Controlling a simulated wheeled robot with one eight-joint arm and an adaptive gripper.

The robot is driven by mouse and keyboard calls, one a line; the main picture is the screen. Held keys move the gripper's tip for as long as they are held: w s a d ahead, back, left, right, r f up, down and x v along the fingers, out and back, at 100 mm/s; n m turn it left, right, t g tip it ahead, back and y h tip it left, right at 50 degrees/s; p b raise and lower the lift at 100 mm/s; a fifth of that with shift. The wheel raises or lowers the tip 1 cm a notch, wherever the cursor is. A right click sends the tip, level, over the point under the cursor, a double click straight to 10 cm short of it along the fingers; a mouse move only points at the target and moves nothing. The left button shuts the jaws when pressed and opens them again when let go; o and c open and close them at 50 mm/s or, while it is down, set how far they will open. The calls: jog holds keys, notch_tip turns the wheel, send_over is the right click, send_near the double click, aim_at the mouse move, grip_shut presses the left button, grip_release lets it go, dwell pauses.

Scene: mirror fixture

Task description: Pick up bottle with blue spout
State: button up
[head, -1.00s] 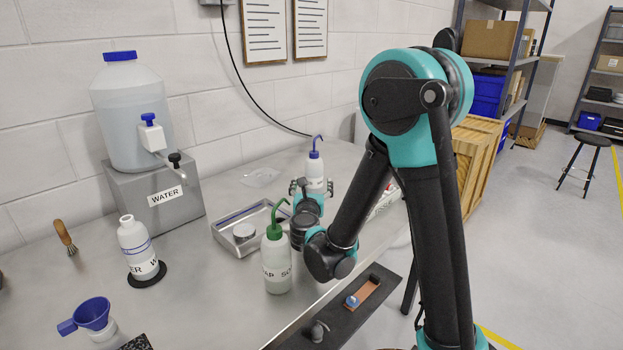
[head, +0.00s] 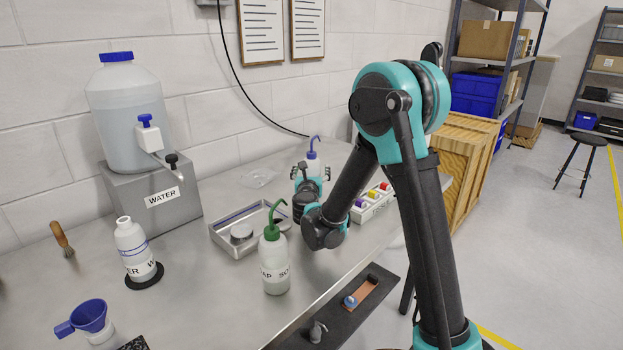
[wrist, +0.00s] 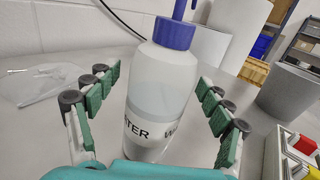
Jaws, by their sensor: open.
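The bottle with the blue spout (wrist: 160,95) is a white squeeze bottle with a blue cap and water lettering. It stands upright on the bench between my gripper's open fingers in the wrist view. In the head view its blue spout and upper part (head: 313,161) show beyond my gripper (head: 306,172), which hides its lower part. My gripper (wrist: 158,112) is open, with a finger on each side of the bottle and gaps visible between pads and bottle.
A green-spouted soap bottle (head: 275,262) stands in front of a metal tray (head: 222,240). A box with coloured items (head: 370,207) lies right of my gripper. The water tank (head: 128,115), open white bottle (head: 134,245) and blue funnel (head: 88,316) are at left.

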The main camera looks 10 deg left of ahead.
jog(key=c, duration=0.9)
jog(key=shift+r, duration=0.15)
